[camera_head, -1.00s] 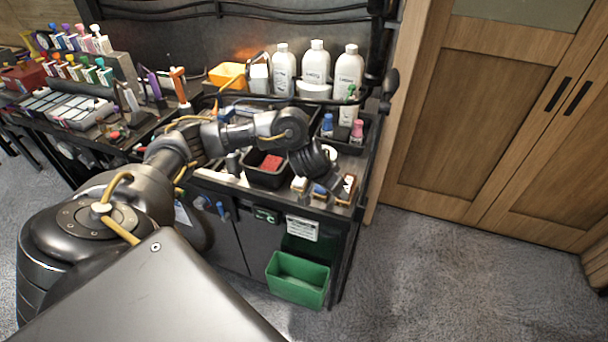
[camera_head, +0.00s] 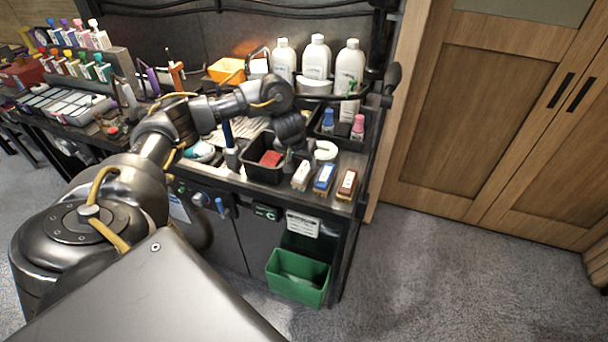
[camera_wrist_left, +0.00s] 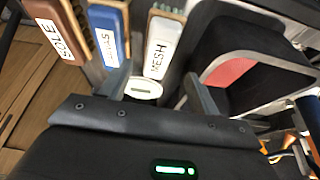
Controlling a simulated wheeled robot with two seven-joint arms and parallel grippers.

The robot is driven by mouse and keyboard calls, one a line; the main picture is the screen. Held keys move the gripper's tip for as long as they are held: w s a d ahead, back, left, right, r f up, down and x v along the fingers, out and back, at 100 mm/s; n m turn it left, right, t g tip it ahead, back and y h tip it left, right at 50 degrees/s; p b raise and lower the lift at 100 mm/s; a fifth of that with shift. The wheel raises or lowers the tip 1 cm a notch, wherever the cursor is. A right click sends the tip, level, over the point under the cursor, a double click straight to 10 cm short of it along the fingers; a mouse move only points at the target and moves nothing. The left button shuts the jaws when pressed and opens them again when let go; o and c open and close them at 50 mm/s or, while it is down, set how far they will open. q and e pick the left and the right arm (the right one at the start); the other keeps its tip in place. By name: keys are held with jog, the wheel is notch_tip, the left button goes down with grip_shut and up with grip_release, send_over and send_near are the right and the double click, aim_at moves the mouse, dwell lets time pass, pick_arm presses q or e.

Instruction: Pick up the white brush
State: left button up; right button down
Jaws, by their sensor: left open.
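The white brush (camera_head: 302,176) lies at the front edge of the bench, leftmost of a row of brushes. In the left wrist view the white brush (camera_wrist_left: 162,48) carries the word MESH. My left gripper (camera_head: 297,155) is just behind and above it in the head view. Its two fingers (camera_wrist_left: 160,86) are spread, and no brush is between them. Part of a white round thing (camera_wrist_left: 143,88) shows between the fingers in the wrist view. My right gripper is out of view.
A blue brush (camera_head: 324,179) and a brown brush (camera_head: 347,184) lie to the right of the white one. A black bin (camera_head: 262,172) with a red block stands to the left. White bottles (camera_head: 316,58) stand behind.

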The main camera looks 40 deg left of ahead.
aim_at(304, 169)
pick_arm(q)
jog(key=shift+f, duration=0.2)
jog(key=p+x, duration=0.1)
jog(key=x, duration=0.4)
jog(key=shift+w+d, duration=0.1)
jog(key=shift+r, duration=0.1)
jog(key=shift+p, duration=0.45)
jog(key=shift+f, duration=0.25)
jog(key=shift+c, duration=0.5)
jog(key=c, duration=0.9)
jog(key=shift+c, duration=0.2)
